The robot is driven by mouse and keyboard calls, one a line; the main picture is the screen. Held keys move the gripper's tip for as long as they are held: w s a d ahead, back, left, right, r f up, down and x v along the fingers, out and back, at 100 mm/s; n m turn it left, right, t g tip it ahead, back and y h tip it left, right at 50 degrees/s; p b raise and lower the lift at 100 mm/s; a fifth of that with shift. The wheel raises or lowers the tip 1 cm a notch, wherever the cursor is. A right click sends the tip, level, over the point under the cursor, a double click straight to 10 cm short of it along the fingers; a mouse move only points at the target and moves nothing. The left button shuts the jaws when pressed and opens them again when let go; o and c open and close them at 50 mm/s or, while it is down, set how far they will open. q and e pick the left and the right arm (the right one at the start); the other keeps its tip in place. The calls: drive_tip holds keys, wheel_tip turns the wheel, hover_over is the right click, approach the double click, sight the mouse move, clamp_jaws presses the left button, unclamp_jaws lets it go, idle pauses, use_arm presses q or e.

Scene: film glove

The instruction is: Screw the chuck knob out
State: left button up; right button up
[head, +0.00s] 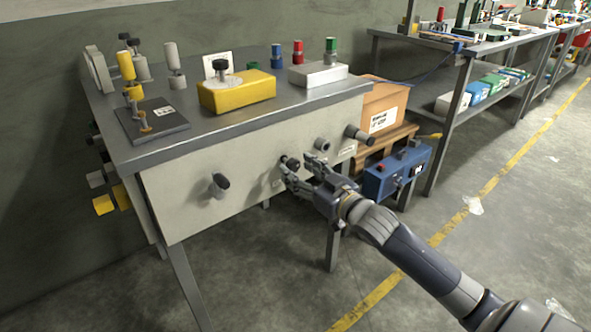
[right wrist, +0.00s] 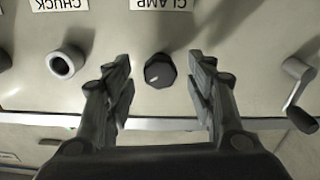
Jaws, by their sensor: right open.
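The front panel of the bench has a row of knobs. A short grey hollow knob (right wrist: 62,63) sits by the label CHUCK (right wrist: 60,4) in the right wrist view, where lettering is upside down; in the head view it appears as a grey stub (head: 322,145). My right gripper (head: 300,169) is open at the panel. Its fingers (right wrist: 159,82) stand on either side of the black knob, apart from it, with the CHUCK knob outside them. My left gripper is out of view.
A crank with a dark handle (right wrist: 300,92) juts from the panel beside the fingers. Another dark-tipped knob (head: 358,134) sticks out at the panel's right end. A blue box (head: 396,174) stands below right. The bench top carries a yellow block (head: 237,93).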

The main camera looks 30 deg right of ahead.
drive_tip(key=shift+w, duration=1.05)
drive_tip(key=c, duration=1.1)
drive_tip(key=shift+r, duration=0.1)
